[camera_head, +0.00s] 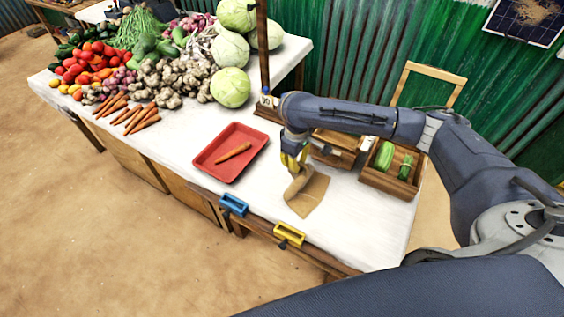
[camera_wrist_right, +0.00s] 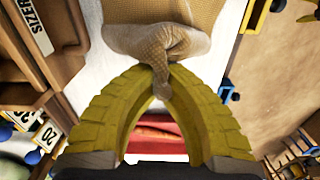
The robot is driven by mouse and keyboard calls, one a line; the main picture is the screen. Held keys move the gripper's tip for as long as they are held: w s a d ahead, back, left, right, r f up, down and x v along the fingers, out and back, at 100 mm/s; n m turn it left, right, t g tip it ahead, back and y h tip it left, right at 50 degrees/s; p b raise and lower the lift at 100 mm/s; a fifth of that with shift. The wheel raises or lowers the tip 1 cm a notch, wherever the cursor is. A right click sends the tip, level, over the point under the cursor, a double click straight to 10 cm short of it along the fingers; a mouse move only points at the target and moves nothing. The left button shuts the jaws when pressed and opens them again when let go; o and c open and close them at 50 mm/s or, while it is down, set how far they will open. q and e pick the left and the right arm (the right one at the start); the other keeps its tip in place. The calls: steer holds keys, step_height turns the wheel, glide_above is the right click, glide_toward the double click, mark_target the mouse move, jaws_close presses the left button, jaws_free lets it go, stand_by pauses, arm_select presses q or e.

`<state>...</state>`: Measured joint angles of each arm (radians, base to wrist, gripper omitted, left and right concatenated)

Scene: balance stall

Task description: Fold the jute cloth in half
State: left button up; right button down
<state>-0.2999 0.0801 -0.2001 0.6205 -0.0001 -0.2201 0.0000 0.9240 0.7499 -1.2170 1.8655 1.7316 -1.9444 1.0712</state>
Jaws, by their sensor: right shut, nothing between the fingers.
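The tan jute cloth (camera_head: 308,193) lies on the white-covered table near its front edge, its near part flat and its far-left part raised and bunched under my right gripper (camera_head: 291,166). In the right wrist view the jute cloth (camera_wrist_right: 185,15) shows a weave and a crumpled, folded-over edge. A narrow tip of it hangs at the yellow fingertips of my right gripper (camera_wrist_right: 160,70). These fingers are shut, tips together, with the cloth right at them but not gripped. My left gripper is not in view.
A red tray (camera_head: 219,168) with a carrot lies left of the cloth. Wooden crates (camera_head: 393,181) stand to the right and behind. Blue (camera_head: 234,205) and yellow (camera_head: 289,234) clamp-like pieces sit on the front edge. Vegetables fill the left.

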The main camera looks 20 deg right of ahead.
steer(key=s+d+f, duration=0.1)
steer(key=s, duration=0.1)
steer(key=s+d+f, duration=0.1)
steer(key=s+f, duration=0.1)
steer(key=s+d+f, duration=0.1)
steer(key=s+d, duration=0.1)
steer(key=shift+s+f, duration=0.15)
steer(key=shift+f, duration=0.15)
steer(key=shift+s+d+f, duration=0.35)
steer(key=shift+s+f, duration=0.1)
steer(key=shift+f, duration=0.15)
steer(key=c, duration=0.6)
jaws_free()
step_height(320, 180, up, 9)
stand_by(0.4)
